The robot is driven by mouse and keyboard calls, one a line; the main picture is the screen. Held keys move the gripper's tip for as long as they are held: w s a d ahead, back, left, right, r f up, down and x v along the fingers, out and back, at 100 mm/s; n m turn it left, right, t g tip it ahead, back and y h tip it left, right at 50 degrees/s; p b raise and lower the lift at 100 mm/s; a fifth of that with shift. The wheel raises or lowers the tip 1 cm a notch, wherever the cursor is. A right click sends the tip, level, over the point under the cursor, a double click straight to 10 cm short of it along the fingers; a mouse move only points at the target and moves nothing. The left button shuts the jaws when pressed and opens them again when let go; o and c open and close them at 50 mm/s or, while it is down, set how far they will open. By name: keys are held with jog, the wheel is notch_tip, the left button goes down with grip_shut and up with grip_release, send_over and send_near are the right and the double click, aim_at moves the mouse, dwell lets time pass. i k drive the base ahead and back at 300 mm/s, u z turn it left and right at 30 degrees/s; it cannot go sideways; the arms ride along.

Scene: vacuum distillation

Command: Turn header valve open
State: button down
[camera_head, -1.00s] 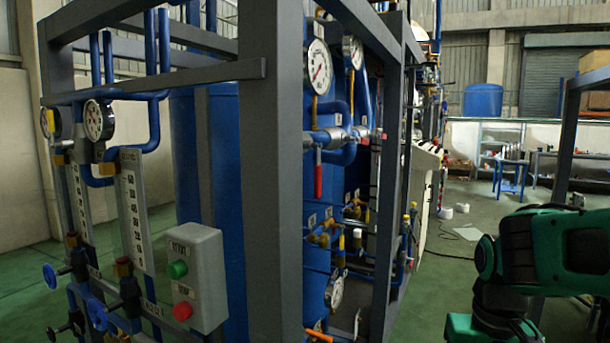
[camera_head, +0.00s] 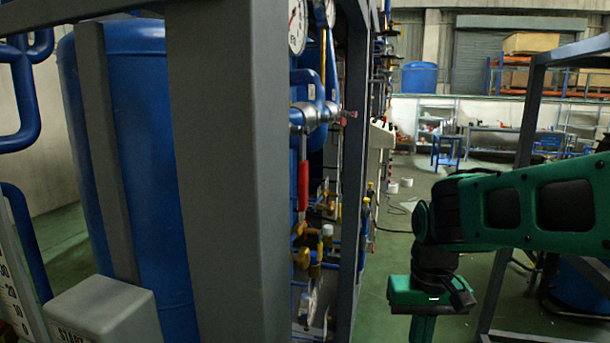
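A valve with a red lever handle (camera_head: 303,185) sits on the blue and silver header pipe (camera_head: 310,115) of the rig, just right of the wide grey frame post. The lever hangs straight down from the silver valve body. I take it to be the header valve, though no label is readable. My green arm reaches in from the right, and my gripper (camera_head: 424,325) points down at the bottom edge, right of the valve and apart from it. Its fingertips are cut off by the picture edge, so its opening does not show.
The wide grey post (camera_head: 228,170) and a narrower post (camera_head: 352,170) flank the valve. A blue tank (camera_head: 125,150) and a grey control box (camera_head: 103,310) are at left. Smaller brass valves (camera_head: 310,257) sit below. Green floor is clear between rig and arm.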

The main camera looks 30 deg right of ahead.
aim_at(303, 166)
jog(key=z, duration=0.1)
jog(key=k, duration=1.55)
jog(key=z, duration=0.7)
jog(key=i, duration=1)
jog(key=u, duration=0.05)
